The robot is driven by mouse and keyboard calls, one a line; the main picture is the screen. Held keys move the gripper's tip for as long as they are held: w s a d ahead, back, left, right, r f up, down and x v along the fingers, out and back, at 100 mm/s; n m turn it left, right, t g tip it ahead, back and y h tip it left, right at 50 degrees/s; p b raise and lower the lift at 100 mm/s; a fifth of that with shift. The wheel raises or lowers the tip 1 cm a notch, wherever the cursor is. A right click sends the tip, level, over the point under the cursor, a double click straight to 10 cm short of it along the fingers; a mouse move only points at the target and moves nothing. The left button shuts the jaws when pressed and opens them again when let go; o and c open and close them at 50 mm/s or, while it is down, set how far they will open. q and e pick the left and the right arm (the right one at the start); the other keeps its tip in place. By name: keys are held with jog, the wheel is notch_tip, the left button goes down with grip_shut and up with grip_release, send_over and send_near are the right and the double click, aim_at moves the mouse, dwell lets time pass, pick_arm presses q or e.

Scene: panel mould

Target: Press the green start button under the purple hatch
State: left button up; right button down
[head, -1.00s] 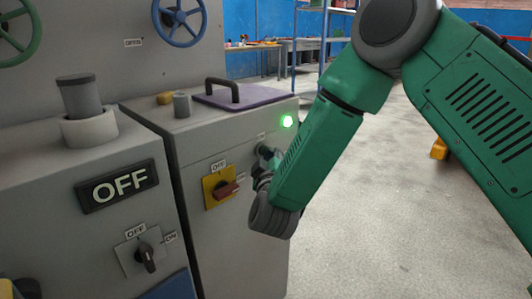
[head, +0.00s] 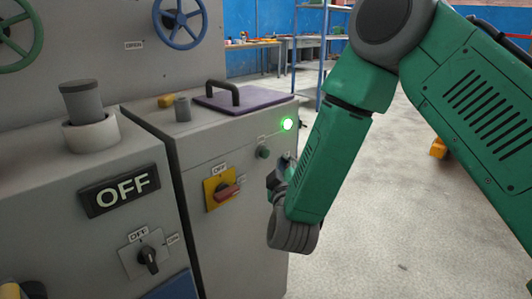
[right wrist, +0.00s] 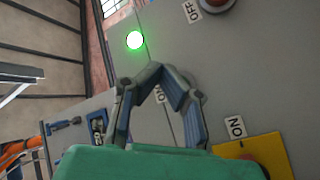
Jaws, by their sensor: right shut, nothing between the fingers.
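The purple hatch (head: 245,99) with a dark handle lies shut on top of the right grey cabinet. Below it, on the front face, is a dark green round button (head: 263,152). A lamp (head: 287,124) above and right of the button glows bright green; it also glows in the right wrist view (right wrist: 135,40). My right gripper (head: 280,170) is shut and empty, just below and right of the button, seemingly apart from the panel. In the right wrist view its fingertips (right wrist: 160,72) meet and partly hide the panel behind. My left gripper is not in view.
A red switch on a yellow plate (head: 219,188) sits left of my right gripper. The left cabinet carries an OFF sign (head: 119,189) and a black rotary switch (head: 148,258). Blue (head: 181,20) and green handwheels are behind. The floor right of the cabinet is open.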

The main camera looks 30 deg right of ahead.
jog(key=shift+s+d, duration=0.2)
jog(key=shift+s, duration=0.35)
jog(key=shift+s+d, duration=0.15)
jog(key=shift+s, duration=0.4)
jog(key=shift+f, duration=0.1)
jog(key=s+a+f+g+y+p, duration=0.2)
jog(key=s+f+g+y, duration=0.15)
jog(key=s+f, duration=0.4)
jog(key=s+a+f+g+y+p, duration=0.2)
jog(key=s+f+g+y, duration=0.15)
jog(key=f, duration=0.75)
jog(key=s+f+m+g+p, duration=0.1)
jog(key=s+f+m+g, duration=0.1)
jog(key=s, duration=0.9)
jog(key=s+f+m+g+y+p, duration=0.1)
jog(key=s+f+g, duration=0.4)
jog(key=s, duration=0.7)
jog(key=shift+d+f+m+g, duration=0.2)
jog(key=shift+m+g, duration=0.3)
jog(key=shift+g, duration=0.6)
